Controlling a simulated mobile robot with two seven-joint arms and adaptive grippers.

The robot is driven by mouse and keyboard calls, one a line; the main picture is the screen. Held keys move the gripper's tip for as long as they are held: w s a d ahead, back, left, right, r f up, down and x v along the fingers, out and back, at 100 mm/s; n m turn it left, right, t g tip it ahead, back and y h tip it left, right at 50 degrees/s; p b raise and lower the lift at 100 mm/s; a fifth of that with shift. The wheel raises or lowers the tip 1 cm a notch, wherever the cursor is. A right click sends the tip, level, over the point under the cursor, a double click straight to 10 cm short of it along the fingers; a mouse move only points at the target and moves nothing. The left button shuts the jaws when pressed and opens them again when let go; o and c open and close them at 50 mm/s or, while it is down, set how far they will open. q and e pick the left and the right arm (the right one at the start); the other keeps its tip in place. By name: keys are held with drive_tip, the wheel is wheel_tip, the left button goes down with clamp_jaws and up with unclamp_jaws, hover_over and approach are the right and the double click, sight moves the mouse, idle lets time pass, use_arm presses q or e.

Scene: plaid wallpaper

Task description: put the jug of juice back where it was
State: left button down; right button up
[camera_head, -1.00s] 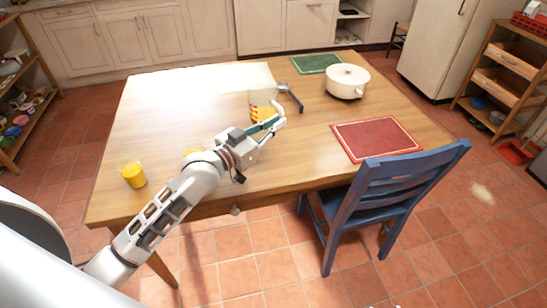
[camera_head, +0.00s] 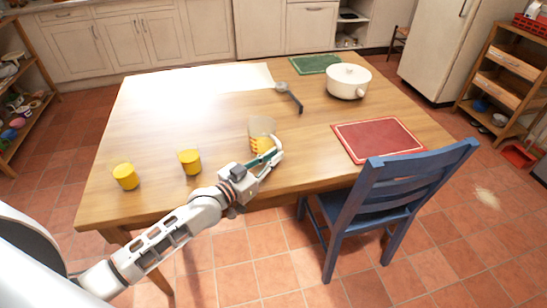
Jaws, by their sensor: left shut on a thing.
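The jug of juice (camera_head: 262,127) is a clear vessel with orange-yellow juice low in it, near the middle of the table. My left gripper (camera_head: 272,157) is shut on it from the front, and its fingers hide part of the jug's lower side. The jug looks about upright. I cannot tell whether its base touches the table. My right gripper is not in view.
The wooden table (camera_head: 180,120) has free room left of and behind the jug. A dark-handled ladle (camera_head: 290,97), a white pot (camera_head: 347,81) and a green mat (camera_head: 315,64) are toward the back right. A red mat (camera_head: 378,139) lies right, by a blue chair (camera_head: 385,205).

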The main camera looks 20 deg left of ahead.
use_arm(q)
drive_tip(key=shift+f, duration=0.1)
drive_tip(key=c, duration=2.1)
unclamp_jaws()
drive_tip(key=shift+c, duration=0.2)
drive_tip(key=shift+r, duration=0.25)
drive_tip(key=p+v, duration=0.1)
drive_tip(key=v, duration=1.1)
